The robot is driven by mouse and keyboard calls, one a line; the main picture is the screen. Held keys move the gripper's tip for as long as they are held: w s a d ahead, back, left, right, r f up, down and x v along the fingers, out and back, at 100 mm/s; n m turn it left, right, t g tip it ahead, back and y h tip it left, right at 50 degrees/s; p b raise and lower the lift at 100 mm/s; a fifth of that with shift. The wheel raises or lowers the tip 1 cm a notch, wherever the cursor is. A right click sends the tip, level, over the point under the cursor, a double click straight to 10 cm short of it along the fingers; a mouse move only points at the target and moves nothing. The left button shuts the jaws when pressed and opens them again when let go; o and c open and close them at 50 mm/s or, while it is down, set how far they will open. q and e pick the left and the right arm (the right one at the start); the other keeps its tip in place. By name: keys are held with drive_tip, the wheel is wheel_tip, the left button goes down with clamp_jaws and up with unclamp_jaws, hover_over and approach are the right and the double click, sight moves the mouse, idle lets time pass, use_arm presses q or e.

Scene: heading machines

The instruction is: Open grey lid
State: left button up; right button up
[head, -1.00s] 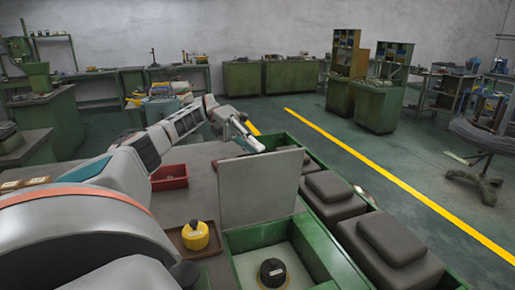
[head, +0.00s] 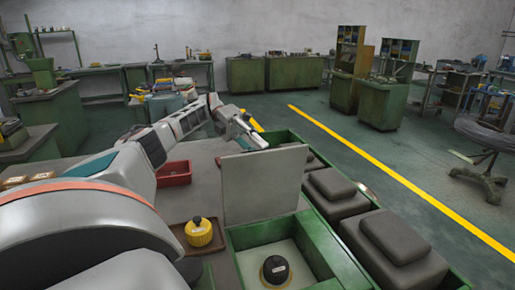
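The grey lid (head: 262,187) stands upright at the far edge of a green-framed compartment (head: 318,258). The compartment is open, and a black knob-like part (head: 275,270) sits inside it. My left arm comes in from the left, and its gripper (head: 262,143) is just beyond and above the lid's top edge. The gripper looks narrow, but I cannot tell whether its fingers are closed. I cannot make out contact between it and the lid. My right gripper is not in view.
A yellow knob-like part (head: 198,231) sits in a brown tray (head: 177,233) left of the lid. A red bin (head: 174,173) stands behind it. Dark padded blocks (head: 400,237) fill compartments on the right. Green cabinets and benches stand farther back, across open floor.

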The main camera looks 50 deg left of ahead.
use_arm(q)
wheel_tip(320, 180, up, 10)
idle(0.7)
drive_tip(key=shift+s+f, duration=0.1)
idle(0.5)
